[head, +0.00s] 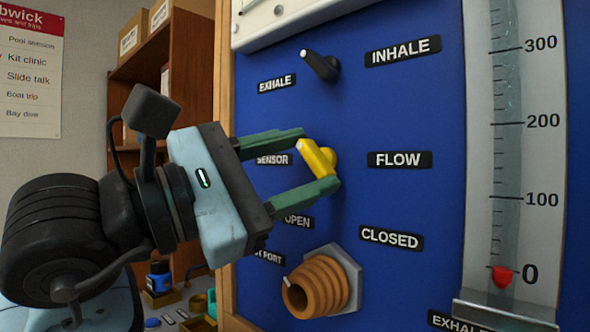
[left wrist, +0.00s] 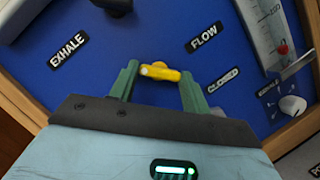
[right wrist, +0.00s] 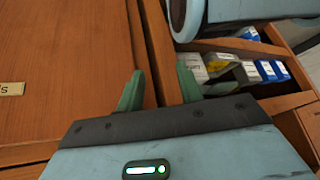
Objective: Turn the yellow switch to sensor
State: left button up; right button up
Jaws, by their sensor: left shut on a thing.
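The yellow switch (head: 316,158) is on the blue panel between the SENSOR label (head: 272,160) on the left and the FLOW label (head: 398,160) on the right. Its handle slants, with the pale-marked end at the upper left. My left gripper (head: 320,157) is shut on the switch, one green finger at each end of the handle. The left wrist view also shows the yellow switch (left wrist: 160,73) spanning the fingers. The left fingers partly cover the SENSOR and OPEN labels. My right gripper (right wrist: 159,80) is open and empty, above brown wooden furniture.
A black switch (head: 320,66) sits above, between EXHALE and INHALE. An orange ribbed port (head: 318,286) juts out below, close to the lower finger. A gauge tube (head: 505,140) stands at right. Small boxes (right wrist: 220,68) fill an open compartment near the right gripper.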

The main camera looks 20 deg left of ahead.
pick_arm(q)
jog(key=shift+n, duration=0.6)
jog(key=o, duration=1)
jog(key=b+v, duration=0.2)
jog(key=v, duration=0.5)
jog(key=shift+s+a+f, duration=0.15)
jog(key=shift+s+f, duration=0.05)
jog(key=shift+s, duration=0.15)
